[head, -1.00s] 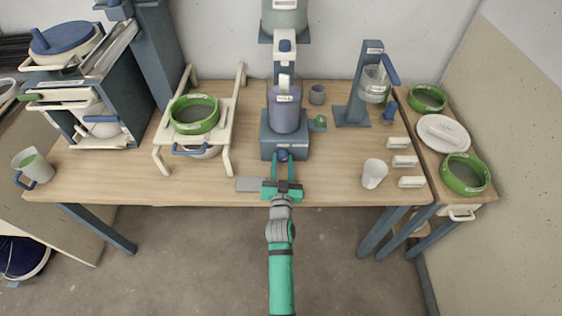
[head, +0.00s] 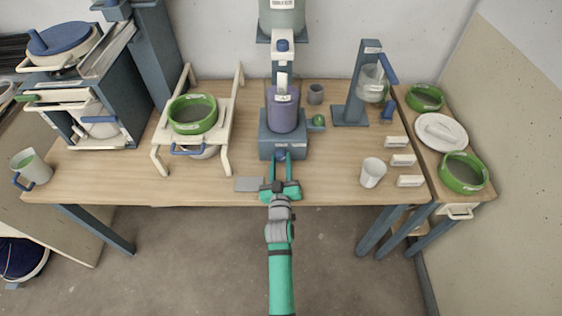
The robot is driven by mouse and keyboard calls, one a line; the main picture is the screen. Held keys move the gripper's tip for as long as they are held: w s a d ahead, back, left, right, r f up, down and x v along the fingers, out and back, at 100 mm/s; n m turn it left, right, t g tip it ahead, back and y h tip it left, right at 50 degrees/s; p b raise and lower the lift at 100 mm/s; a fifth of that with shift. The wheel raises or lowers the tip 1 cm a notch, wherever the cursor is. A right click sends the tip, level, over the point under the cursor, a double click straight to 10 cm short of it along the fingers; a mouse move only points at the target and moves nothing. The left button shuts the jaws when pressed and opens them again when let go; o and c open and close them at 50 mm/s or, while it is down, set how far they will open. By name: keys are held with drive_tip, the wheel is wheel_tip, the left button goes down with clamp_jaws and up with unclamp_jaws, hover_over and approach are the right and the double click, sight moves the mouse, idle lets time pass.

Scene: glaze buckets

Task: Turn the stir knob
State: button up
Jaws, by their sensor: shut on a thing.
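The blue stir knob (head: 281,155) is on the front face of the dark blue-grey mixer base (head: 268,146), at the middle of the table. A purple-grey bucket (head: 282,115) with a white label stands on the base. My green gripper (head: 281,158) reaches in from the front edge, with its two fingers on either side of the knob and shut on it. The fingertips partly cover the knob, and any mark on it is too small to read.
A grey flat plate (head: 249,184) lies just left of my gripper. A white cup (head: 372,173) and several white labelled blocks (head: 402,160) are to the right. A cream rack (head: 226,130) holding a green-rimmed sieve (head: 193,115) stands left.

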drive_tip(key=shift+w, duration=0.1)
drive_tip(key=o, duration=1)
drive_tip(key=shift+o, duration=0.2)
drive_tip(key=shift+a, duration=0.1)
drive_tip(key=shift+s, duration=0.3)
drive_tip(key=s, duration=0.9)
drive_tip(key=shift+s, duration=0.35)
drive_tip(key=shift+s+a, duration=0.1)
drive_tip(key=shift+s, duration=0.25)
